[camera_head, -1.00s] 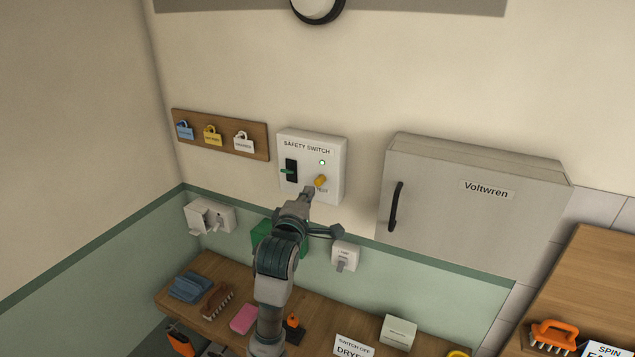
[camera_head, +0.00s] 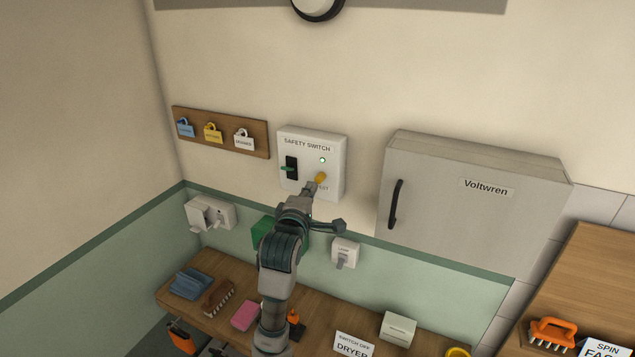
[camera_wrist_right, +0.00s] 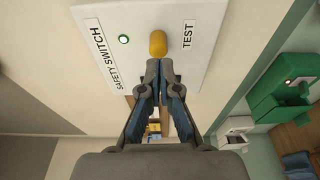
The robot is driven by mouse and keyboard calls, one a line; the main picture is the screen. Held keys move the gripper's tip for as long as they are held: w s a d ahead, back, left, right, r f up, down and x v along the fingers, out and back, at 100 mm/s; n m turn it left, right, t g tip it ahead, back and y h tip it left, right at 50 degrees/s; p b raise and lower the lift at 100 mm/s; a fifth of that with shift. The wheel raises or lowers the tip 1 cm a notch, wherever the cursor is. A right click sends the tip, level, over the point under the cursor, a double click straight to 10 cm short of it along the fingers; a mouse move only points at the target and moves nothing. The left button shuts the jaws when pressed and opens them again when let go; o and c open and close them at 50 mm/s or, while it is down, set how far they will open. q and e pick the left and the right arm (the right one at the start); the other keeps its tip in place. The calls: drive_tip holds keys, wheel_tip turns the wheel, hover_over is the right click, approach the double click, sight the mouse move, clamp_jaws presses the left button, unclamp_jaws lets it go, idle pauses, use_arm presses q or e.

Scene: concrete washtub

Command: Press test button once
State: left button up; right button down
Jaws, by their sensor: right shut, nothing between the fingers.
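The white safety switch box (camera_head: 334,146) is on the wall, with a black lever slot with a green handle (camera_head: 289,168) and a small green light (camera_head: 322,160). The yellow test button (camera_head: 321,178) sits low on its right side, beside the TEST label. My right gripper (camera_head: 313,188) is shut and empty, its fingertips at the button's lower edge. In the right wrist view the shut fingertips (camera_wrist_right: 160,66) point at the yellow button (camera_wrist_right: 158,43) and look very close to it. I cannot tell whether they touch. My left gripper is out of view.
A grey Voltwren cabinet (camera_head: 470,215) juts from the wall to the right. A wooden board with padlocks (camera_head: 256,144) hangs to the left. A green box (camera_head: 264,232) and a white switch (camera_head: 345,253) are below. The wooden shelf (camera_head: 228,271) holds several small items.

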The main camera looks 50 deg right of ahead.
drive_tip(key=shift+d, duration=0.1)
idle(0.5)
drive_tip(key=shift+x, duration=1.05)
drive_tip(key=shift+s+d, duration=0.1)
drive_tip(key=shift+s, duration=0.1)
drive_tip(key=shift+b, duration=0.55)
drive_tip(key=shift+w+b+v, duration=0.2)
drive_tip(key=shift+b+v, duration=0.15)
drive_tip(key=shift+v, duration=0.75)
